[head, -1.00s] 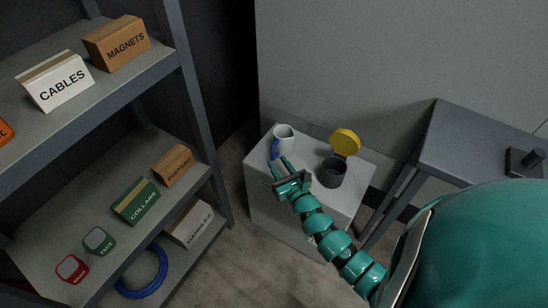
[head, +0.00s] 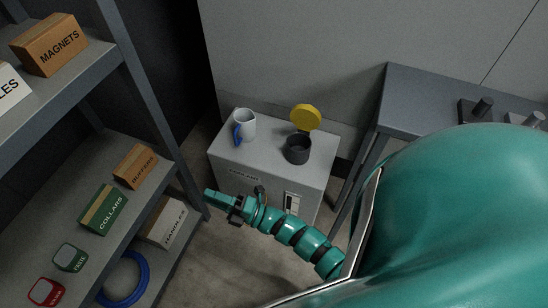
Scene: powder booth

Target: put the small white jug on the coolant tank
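The small white jug (head: 247,123), with a blue handle on its left side, stands upright on top of the light grey coolant tank (head: 270,156), near its back left corner. My gripper (head: 212,195) is in front of the tank's lower left part, pointing left, and is apart from the jug. I see nothing held in it. Its fingers show edge-on and small, so I cannot tell whether they are open or shut.
A dark round filler neck (head: 298,150) and a raised yellow cap (head: 306,117) are on the tank, right of the jug. A shelf rack with boxes, including a green COLLARS box (head: 103,210), stands left. A grey table (head: 425,98) stands right.

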